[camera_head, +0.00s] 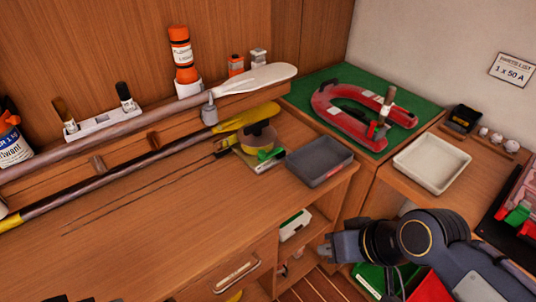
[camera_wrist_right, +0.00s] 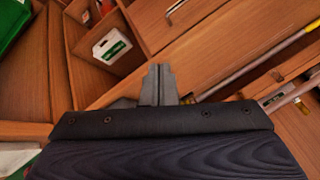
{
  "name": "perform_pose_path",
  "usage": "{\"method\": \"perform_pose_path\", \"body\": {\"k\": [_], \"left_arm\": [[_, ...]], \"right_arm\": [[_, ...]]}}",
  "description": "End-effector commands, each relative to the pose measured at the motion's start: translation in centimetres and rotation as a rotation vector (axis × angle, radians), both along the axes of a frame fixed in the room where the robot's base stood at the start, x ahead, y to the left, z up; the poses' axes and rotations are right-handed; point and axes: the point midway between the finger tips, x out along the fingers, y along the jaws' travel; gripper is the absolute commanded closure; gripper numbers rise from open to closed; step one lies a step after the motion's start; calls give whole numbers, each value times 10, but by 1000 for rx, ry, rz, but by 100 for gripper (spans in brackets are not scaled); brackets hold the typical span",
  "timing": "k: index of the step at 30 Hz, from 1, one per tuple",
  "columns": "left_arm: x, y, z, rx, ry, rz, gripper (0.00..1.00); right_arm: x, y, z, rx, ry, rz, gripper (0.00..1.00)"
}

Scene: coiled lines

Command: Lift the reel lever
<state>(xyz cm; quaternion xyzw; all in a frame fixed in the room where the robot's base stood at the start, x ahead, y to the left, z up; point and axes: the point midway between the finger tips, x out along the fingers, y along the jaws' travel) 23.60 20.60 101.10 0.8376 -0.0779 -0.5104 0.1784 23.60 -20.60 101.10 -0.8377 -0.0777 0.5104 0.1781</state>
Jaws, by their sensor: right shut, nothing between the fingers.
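A small round reel (camera_head: 260,137), yellowish with a dark top, stands on the wooden bench behind a grey tray. A bright green piece (camera_head: 270,154), which may be its lever, lies low at its front on a pale base. My right gripper (camera_head: 328,249) is in front of the bench's right end, below and to the right of the reel and apart from it. Its fingers are shut and empty, and they also show in the wrist view (camera_wrist_right: 159,84). The reel is not clearly seen in the wrist view. My left gripper cannot be made out.
The grey tray (camera_head: 319,161) sits at the bench edge, right of the reel. Two long paddles (camera_head: 150,117) lie along the back. A red U-shaped thing (camera_head: 345,117) lies on a green mat (camera_head: 309,91). A white tray (camera_head: 432,163) stands at right. The bench's front middle is largely clear.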

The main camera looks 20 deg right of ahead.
Motion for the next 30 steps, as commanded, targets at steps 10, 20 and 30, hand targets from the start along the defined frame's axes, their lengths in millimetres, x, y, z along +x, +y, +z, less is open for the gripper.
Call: {"method": "perform_pose_path", "body": {"k": [10,20,30], "left_arm": [[0,0,1,0,0,0,64],[0,0,5,0,0,0,64],[0,0,8,0,0,0,64]], "right_arm": [[5,6,1,73,42,-48,100],[112,37,7,984,636,-868,100],[228,-25,-63,1761,1175,-1809,100]]}}
